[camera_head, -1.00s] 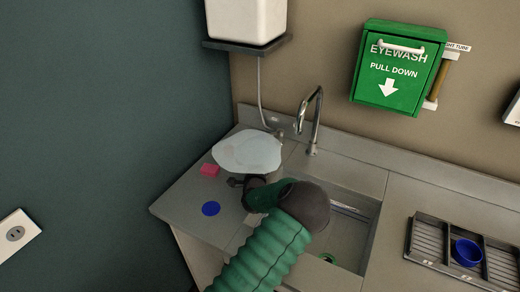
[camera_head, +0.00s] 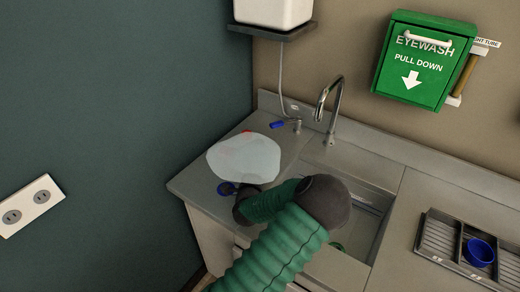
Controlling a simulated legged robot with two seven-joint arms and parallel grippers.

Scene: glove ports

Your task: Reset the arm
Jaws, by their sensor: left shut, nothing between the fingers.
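My left arm, in a ribbed green sleeve with a dark joint, reaches in from the bottom over the counter's front and the sink. My left gripper (camera_head: 240,204) is dark and small, shut and empty, and partly hidden by the arm. My right gripper is not in view.
A sink with a tap (camera_head: 331,110) is behind my arm. A small blue item (camera_head: 277,125) lies by the back wall. A drying rack (camera_head: 438,240) with a blue cup (camera_head: 479,252) is at right. A green eyewash box (camera_head: 423,60) hangs on the wall.

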